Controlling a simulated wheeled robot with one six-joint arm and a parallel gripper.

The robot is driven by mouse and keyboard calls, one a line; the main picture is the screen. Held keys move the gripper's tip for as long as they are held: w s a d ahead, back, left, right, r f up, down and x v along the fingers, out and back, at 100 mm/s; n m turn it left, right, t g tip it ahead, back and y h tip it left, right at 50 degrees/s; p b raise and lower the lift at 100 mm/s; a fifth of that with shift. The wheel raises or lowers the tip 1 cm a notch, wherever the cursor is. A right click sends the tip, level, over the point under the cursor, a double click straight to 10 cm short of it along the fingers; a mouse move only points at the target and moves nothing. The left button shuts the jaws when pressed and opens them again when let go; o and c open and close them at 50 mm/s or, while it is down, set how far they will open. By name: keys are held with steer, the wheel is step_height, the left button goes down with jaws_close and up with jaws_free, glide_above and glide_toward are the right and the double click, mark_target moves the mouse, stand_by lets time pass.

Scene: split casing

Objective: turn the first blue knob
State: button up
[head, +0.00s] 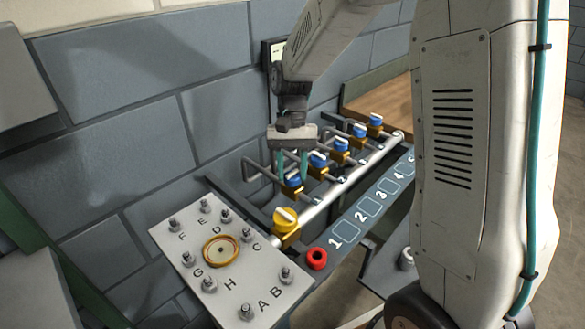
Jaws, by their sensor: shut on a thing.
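The first blue knob (293,183) sits on a brass valve body on the pipe, nearest the yellow knob. My gripper (292,177) points straight down over it, with its two teal fingers on either side of the knob's top. The gripper is shut on this knob. The knob's handle is partly hidden between the fingers, so its exact angle is hard to tell. The second blue knob (319,159) is close to the right of the fingers.
More blue knobs (341,145) follow along the silver pipe (358,165). A lettered plate (258,284) with several bolts lies at left. A numbered strip (350,229) runs beside the pipe. A grey block wall stands behind.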

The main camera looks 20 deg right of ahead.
stand_by(0.4)
steer(key=o, duration=1)
steer(key=shift+r, duration=0.1)
steer(key=v, duration=0.7)
steer(key=shift+w+r, duration=0.25)
steer(key=shift+r, duration=0.05)
